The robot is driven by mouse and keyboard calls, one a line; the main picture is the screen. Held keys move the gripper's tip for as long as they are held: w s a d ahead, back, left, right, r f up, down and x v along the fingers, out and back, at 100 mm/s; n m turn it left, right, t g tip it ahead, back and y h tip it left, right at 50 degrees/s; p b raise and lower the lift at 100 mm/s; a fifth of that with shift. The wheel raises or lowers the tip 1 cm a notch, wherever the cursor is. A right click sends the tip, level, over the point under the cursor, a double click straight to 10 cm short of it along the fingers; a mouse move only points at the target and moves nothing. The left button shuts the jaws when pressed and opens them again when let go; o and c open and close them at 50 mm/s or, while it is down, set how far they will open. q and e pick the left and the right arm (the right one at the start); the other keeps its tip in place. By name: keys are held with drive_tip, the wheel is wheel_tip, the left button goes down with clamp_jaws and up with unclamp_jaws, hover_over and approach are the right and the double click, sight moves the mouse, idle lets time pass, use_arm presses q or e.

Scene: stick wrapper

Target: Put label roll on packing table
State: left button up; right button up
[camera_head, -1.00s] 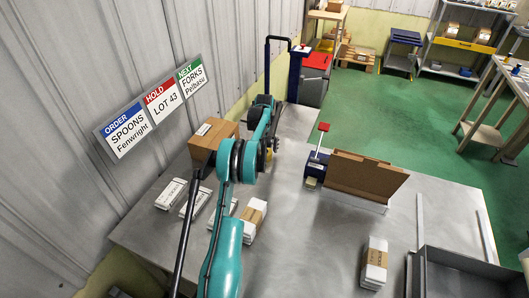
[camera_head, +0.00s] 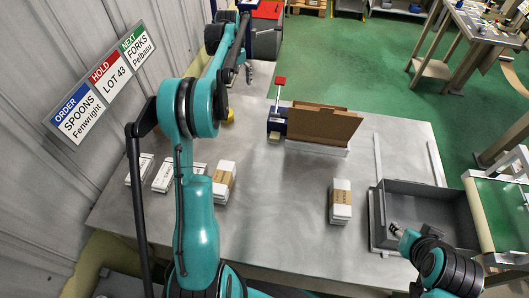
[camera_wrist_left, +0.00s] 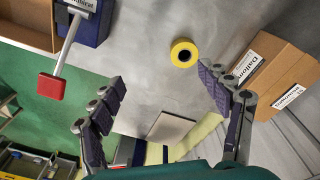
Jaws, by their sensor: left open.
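The label roll is a yellow ring with a dark core (camera_wrist_left: 184,53), lying on the grey metal table (camera_head: 285,225). In the head view only part of the roll (camera_head: 229,115) shows beside my left arm. My left gripper (camera_wrist_left: 160,77) is open and empty. In the wrist view the roll appears beyond its fingertips, nearer the right finger, with a gap. In the head view the left gripper (camera_head: 248,73) is small and partly hidden by its arm. My right gripper (camera_head: 397,230) appears over the grey crate at lower right; its jaws are unclear.
A blue device with a red-handled lever (camera_head: 279,108) stands near the roll, beside an open cardboard box (camera_head: 322,124). A brown carton (camera_wrist_left: 285,75) is on the roll's other side. White packs (camera_head: 341,200) and a grey crate (camera_head: 375,215) are on the table. The table's middle is clear.

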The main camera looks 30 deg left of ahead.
use_arm(q)
drive_tip(key=s+d+r+m+t, duration=0.1)
drive_tip(key=s+d+r+m, duration=0.2)
drive_tip(key=s+d+r, duration=0.5)
drive_tip(key=s+d+r+m+t, duration=0.15)
drive_tip(key=s+d, duration=0.25)
drive_tip(key=d, duration=0.7)
drive_tip(key=s+d+f+m+t, duration=0.2)
drive_tip(key=s+d+f+m, duration=0.1)
drive_tip(key=s+d, duration=0.3)
drive_tip(key=s+d+f+m+t, duration=0.1)
drive_tip(key=s+d+f+m, duration=0.2)
drive_tip(key=s+d, duration=0.3)
drive_tip(key=s+f, duration=0.1)
drive_tip(key=s, duration=0.4)
drive_tip(key=shift+f+t+h, duration=0.25)
drive_tip(key=shift+t+h, duration=0.05)
drive_tip(key=shift+t, duration=0.05)
